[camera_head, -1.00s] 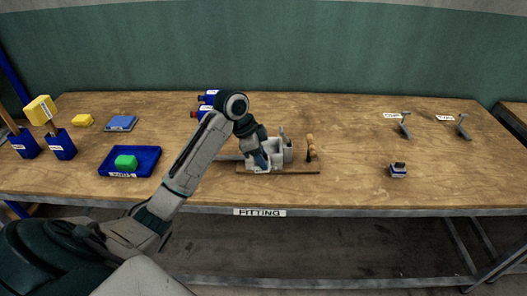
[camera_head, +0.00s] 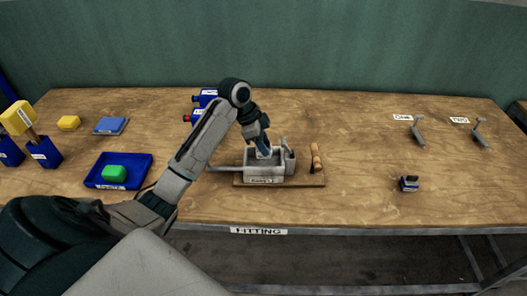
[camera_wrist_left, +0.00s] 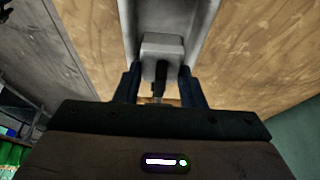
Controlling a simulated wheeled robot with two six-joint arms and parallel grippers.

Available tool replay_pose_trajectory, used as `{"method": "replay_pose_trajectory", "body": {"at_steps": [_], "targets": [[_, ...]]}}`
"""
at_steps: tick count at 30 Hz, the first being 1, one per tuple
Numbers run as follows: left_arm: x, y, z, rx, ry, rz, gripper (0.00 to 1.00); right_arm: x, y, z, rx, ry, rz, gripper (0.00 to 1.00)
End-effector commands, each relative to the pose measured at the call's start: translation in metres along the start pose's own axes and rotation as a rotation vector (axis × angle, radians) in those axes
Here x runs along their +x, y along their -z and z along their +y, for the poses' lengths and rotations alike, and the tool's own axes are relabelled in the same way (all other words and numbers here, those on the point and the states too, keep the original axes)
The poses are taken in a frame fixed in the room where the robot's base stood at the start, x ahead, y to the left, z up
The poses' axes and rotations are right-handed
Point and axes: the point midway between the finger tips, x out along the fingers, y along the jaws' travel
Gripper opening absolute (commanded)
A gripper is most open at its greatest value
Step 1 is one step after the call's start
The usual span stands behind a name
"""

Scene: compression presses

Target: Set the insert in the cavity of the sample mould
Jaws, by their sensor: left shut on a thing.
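The sample mould is a grey open box (camera_head: 264,179) on a small wooden board in the middle of the table. My left gripper (camera_head: 263,154) points down over its open top. In the left wrist view my two fingers (camera_wrist_left: 160,88) are shut on the dark stem of a grey block, the insert (camera_wrist_left: 162,45). The insert lies between the mould's grey walls (camera_wrist_left: 205,18) in that view. I cannot tell whether it rests on the cavity floor or hangs above it. My fingers hide it in the head view. My right gripper is out of view.
A wooden-handled tool (camera_head: 316,160) is at the board's right end. A small blue and grey block (camera_head: 409,184) lies right. Two grey tools (camera_head: 417,132) lie back right. The table between is clear.

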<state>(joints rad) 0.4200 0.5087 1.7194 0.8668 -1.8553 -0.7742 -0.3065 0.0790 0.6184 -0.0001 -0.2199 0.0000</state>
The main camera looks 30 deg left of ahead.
Motion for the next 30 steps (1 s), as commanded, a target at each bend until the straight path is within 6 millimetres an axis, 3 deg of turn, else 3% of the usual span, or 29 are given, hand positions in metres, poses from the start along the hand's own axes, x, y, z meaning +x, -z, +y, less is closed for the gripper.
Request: {"method": "replay_pose_trajectory", "body": {"at_steps": [5,12,22,23,24,30], "targets": [[0.012,-0.005,0.000,-0.001,-0.001,-0.001,0.09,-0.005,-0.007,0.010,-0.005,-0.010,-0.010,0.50],[0.040,-0.017,0.000,-0.001,0.000,0.000,0.09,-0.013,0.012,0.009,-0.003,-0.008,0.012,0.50],[0.045,-0.018,0.000,0.000,0.001,0.000,0.09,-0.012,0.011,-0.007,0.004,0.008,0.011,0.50],[0.045,-0.019,0.000,0.000,0.001,0.000,0.38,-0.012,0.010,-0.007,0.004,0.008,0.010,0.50],[0.045,-0.019,0.000,0.000,0.001,0.000,0.45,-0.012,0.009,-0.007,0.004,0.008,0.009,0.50],[0.045,-0.018,0.000,0.000,0.001,0.000,0.45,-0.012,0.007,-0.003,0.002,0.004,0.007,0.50]]}}
